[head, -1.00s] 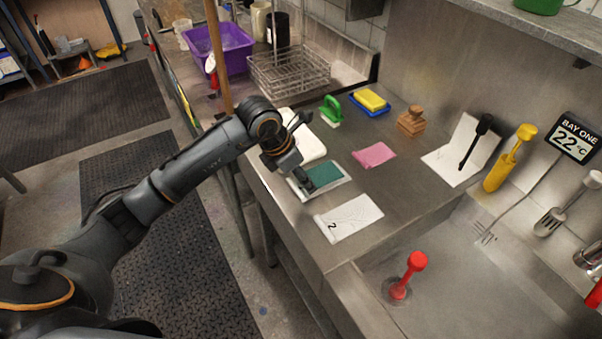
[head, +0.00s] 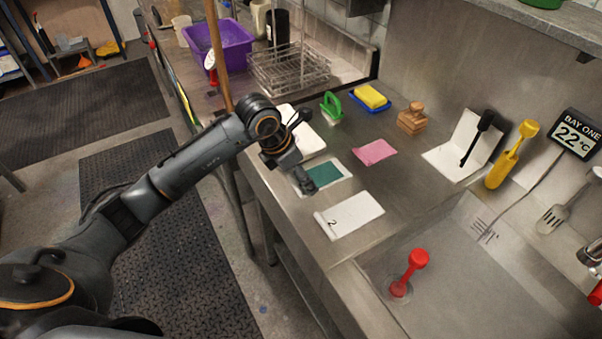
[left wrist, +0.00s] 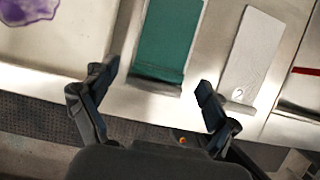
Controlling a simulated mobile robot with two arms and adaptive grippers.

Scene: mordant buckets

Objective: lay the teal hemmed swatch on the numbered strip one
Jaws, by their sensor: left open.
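The teal hemmed swatch (head: 325,173) lies flat on a white strip (head: 345,179) on the steel counter; in the left wrist view the swatch (left wrist: 170,38) covers most of that strip (left wrist: 200,50). The number of that strip is not visible. A white strip marked 2 (head: 350,214) lies bare beside it, nearer the sink, and also shows in the left wrist view (left wrist: 252,50). My left gripper (left wrist: 157,78) is open and empty, its fingers apart on either side of the swatch's near end. My right gripper is not in view.
A pink swatch (head: 375,152), a green-handled tool (head: 331,106), a yellow block on a blue tray (head: 370,97) and a wooden stamp (head: 412,118) stand farther back. The sink (head: 455,270) with a red plunger-like tool (head: 411,268) is to the right. The counter's front edge is close by.

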